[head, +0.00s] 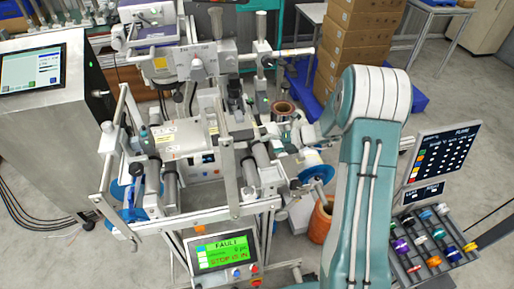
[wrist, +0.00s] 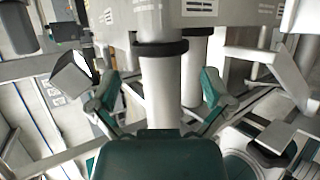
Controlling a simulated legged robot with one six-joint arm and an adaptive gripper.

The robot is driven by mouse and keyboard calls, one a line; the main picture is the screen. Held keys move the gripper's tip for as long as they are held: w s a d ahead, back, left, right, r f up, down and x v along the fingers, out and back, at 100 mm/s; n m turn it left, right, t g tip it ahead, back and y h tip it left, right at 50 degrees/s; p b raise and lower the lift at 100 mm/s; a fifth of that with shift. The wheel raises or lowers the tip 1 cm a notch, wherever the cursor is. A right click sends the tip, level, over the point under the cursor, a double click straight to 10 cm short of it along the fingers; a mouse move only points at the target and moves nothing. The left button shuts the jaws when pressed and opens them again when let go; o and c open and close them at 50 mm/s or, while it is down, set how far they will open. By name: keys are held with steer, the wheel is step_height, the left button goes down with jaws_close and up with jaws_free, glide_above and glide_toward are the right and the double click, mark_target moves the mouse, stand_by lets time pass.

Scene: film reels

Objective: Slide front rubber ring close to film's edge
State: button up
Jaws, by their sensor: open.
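In the wrist view, a black rubber ring (wrist: 161,48) is around a pale upright-looking roller (wrist: 160,90), just under a wide grey block. A second pale roller behind it carries another dark ring (wrist: 203,30). My gripper (wrist: 160,93) is open, its green fingers apart on either side of the front roller, with the ring beyond them. I cannot see finger contact with the ring. The film's edge cannot be made out clearly.
The film machine (head: 190,140) has many rods and rollers close together around my arm. A green fault screen (head: 222,252) is at its front. A rack of coloured spools (head: 432,240) stands at the right, and cardboard boxes (head: 360,45) behind. Open floor lies farther right.

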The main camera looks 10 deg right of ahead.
mark_target(264, 145)
steer(key=x, duration=0.4)
steer(key=shift+w+a+f, duration=0.15)
steer(key=shift+a, duration=0.3)
steer(key=shift+d, duration=0.5)
steer(key=c, duration=1.1)
steer(key=shift+w+a, duration=0.1)
steer(key=shift+w, duration=0.35)
steer(key=o, duration=1.1)
steer(key=shift+f, duration=0.1)
steer(key=shift+s, duration=0.1)
